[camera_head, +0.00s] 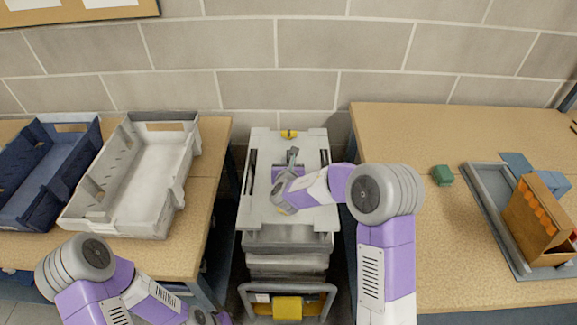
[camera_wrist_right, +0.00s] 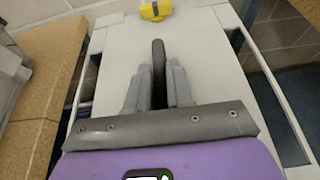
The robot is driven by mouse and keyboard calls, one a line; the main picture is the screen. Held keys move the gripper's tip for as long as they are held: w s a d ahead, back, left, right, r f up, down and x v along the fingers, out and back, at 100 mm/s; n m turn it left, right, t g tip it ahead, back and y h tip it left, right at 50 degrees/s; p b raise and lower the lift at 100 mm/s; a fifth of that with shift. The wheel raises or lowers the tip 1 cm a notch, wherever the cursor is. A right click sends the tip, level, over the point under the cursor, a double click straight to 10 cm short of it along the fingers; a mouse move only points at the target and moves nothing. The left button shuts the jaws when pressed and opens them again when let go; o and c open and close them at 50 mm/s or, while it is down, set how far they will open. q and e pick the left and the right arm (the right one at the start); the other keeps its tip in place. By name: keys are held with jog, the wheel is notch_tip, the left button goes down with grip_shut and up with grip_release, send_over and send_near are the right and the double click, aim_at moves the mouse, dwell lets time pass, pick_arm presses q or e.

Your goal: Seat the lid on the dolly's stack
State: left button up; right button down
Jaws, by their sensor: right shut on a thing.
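The light grey lid (camera_head: 313,217) lies over the top of the stack (camera_head: 285,262) on the dolly (camera_head: 328,305), between the two tables. It has a yellow block (camera_head: 289,133) at its far end, also visible in the right wrist view (camera_wrist_right: 155,10). My right gripper (camera_head: 292,155) is over the lid's middle. In the right wrist view its fingers (camera_wrist_right: 158,85) are shut on the lid's dark upright handle (camera_wrist_right: 158,62). My right arm covers part of the lid, and I cannot tell whether its edges are fully seated.
The left table (camera_head: 205,215) holds a blue crate (camera_head: 45,185) and a light grey crate (camera_head: 130,190). The right table (camera_head: 440,285) holds a green block (camera_head: 442,175), a grey tray (camera_head: 478,195) and a brown box (camera_head: 530,225). A block wall (camera_head: 300,45) stands close behind.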

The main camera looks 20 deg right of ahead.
jog(key=shift+f+b, duration=1.4)
jog(key=shift+f, duration=1.15)
jog(key=shift+b, duration=0.4)
jog(key=shift+b, duration=0.35)
jog(key=shift+f+b, duration=0.65)
jog(key=shift+b, duration=0.05)
jog(key=c, duration=1.3)
grip_release()
jog(key=shift+s, duration=0.1)
jog(key=shift+f, duration=0.1)
